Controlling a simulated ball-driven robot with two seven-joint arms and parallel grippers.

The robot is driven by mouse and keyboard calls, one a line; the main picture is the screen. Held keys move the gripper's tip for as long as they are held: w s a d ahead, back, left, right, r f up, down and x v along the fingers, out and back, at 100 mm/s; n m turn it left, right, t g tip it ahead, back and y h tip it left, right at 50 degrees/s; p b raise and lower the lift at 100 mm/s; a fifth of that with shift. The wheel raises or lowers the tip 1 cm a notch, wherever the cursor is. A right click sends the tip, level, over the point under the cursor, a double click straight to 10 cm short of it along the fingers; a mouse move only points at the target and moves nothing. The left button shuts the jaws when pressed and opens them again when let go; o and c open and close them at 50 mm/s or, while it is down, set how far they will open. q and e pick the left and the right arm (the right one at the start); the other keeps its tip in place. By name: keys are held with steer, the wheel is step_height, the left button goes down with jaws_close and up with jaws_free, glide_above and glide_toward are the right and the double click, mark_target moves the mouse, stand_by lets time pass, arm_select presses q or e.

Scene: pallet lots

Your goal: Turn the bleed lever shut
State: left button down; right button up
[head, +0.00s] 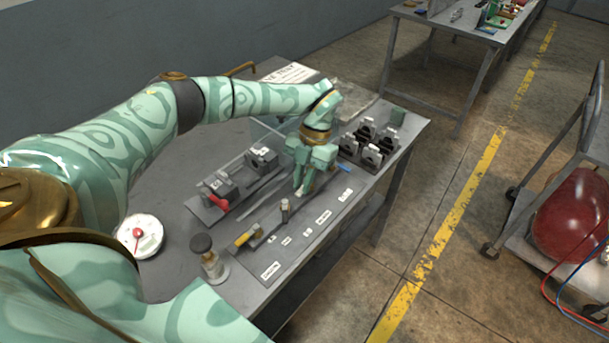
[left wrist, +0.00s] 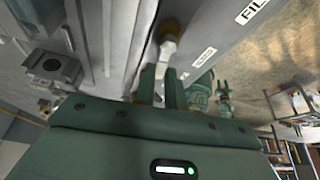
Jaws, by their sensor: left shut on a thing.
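A grey plate (head: 312,222) with white labels lies along the bench's front edge and bears several valve fittings. My left gripper (head: 299,190) points down over this plate. In the left wrist view my left gripper (left wrist: 161,88) is shut on a pale lever (left wrist: 164,58) with a brown end, and its fingers hide part of it. A yellow handle (head: 244,239) and a blue handle (head: 345,168) also show on the plate. The labels are too small to read in the head view, so I cannot tell which one says bleed. My right gripper (left wrist: 224,88) shows tiny in the left wrist view.
A red-handled fitting (head: 217,202) sits on a rail behind the plate. A rack of black blocks (head: 369,145) is at right. A trolley with a red tank (head: 571,213) stands beyond the aisle.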

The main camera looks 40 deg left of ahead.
arm_select(q)
steer(key=shift+a+m+y+p, duration=0.25)
steer(key=shift+m+y+p, duration=0.2)
steer(key=shift+m, duration=0.45)
steer(key=c, duration=1.5)
jaws_free()
steer(key=shift+o, duration=0.2)
steer(key=p+v, duration=0.1)
steer(key=v, duration=1.5)
steer(key=shift+r, duration=0.2)
